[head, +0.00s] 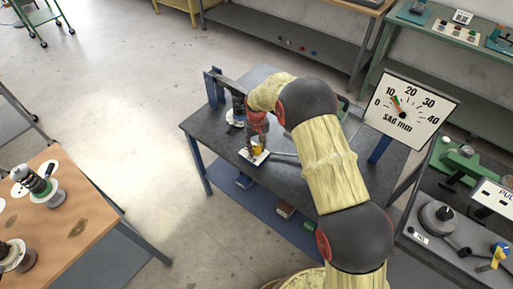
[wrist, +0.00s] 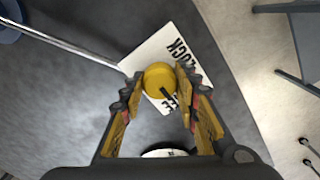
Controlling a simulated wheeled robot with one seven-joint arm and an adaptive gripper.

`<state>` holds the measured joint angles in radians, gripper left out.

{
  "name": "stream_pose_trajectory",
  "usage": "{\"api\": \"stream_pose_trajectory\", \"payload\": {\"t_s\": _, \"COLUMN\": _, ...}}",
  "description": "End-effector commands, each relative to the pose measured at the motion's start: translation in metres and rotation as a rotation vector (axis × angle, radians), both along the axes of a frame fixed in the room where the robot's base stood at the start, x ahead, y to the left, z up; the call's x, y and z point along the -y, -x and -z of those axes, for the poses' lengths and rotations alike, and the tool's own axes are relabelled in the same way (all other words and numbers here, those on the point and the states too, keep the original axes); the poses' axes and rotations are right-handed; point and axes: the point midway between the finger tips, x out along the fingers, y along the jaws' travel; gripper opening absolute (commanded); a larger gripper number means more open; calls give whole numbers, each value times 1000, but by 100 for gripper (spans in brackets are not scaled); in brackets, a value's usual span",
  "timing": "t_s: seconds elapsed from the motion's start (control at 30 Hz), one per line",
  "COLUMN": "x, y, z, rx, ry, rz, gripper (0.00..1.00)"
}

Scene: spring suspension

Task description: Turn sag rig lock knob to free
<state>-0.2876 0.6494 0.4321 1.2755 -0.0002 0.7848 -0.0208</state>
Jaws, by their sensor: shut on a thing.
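The yellow round lock knob (wrist: 158,75) sits on a white plate (wrist: 153,52) on the dark table. The plate reads LOCK at its upper right, and a partly hidden FREE label lies below. A black mark on the knob points down and right, towards the FREE lettering. My gripper (wrist: 160,88) is shut on the knob, one finger on each side. In the head view, my gripper (head: 257,138) reaches down over the knob at the table's near edge, and the white plate (head: 247,158) shows beneath.
A large SAG MM dial (head: 420,105) stands on the table's right, its needle low on the scale. A metal rod (wrist: 70,45) runs beside the plate. A dark upright frame (head: 213,88) stands at the table's left. A wooden bench (head: 85,225) is at the left.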

Motion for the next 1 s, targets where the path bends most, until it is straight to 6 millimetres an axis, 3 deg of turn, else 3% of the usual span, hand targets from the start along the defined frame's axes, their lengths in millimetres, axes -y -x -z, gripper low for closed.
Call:
{"api": "stream_pose_trajectory", "payload": {"t_s": 0.37, "x": 0, "y": -1, "z": -1, "rx": 2, "ry": -1, "rz": 6, "gripper": 6}}
{"api": "stream_pose_trajectory", "payload": {"t_s": 0.4, "x": 0, "y": -1, "z": -1, "rx": 2, "ry": -1, "rz": 6, "gripper": 31}}
{"api": "stream_pose_trajectory", "payload": {"t_s": 0.7, "x": 0, "y": 0, "z": 0, "rx": 1, "ry": 0, "rz": 5, "gripper": 48}}
{"api": "stream_pose_trajectory", "payload": {"t_s": 1.0, "x": 0, "y": 0, "z": -1, "rx": 1, "ry": 0, "rz": 4, "gripper": 49}}
